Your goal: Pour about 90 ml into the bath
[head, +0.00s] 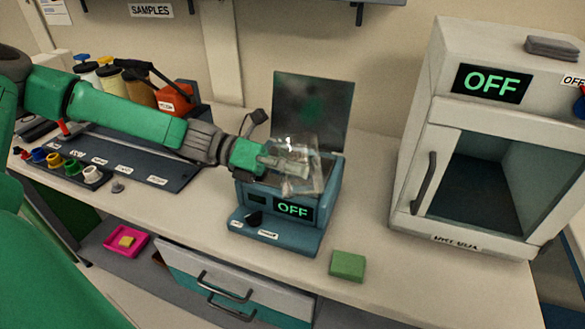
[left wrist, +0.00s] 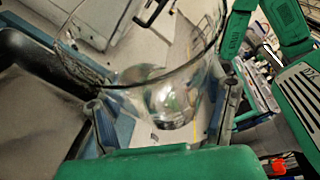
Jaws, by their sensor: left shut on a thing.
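My left gripper (head: 272,160) is shut on a clear glass beaker (head: 306,172) and holds it over the bath (head: 282,222). The bath is a blue-green box with its dark lid (head: 313,108) raised and a green "OFF" display. The beaker hides much of the bath's opening. In the left wrist view, the beaker (left wrist: 165,82) is between the fingers of the left gripper (left wrist: 160,105), its wide rim toward the top. Something shiny shows at its bottom; I cannot tell the liquid level. The beaker's exact tilt is unclear. My right gripper is not in view.
A green block (head: 347,266) lies in front of the bath. A white oven-like cabinet (head: 480,150) reading "OFF" stands right. A dark rack (head: 125,168) with colored pieces and several bottles are left, behind and below my arm. The bench between bath and cabinet is clear.

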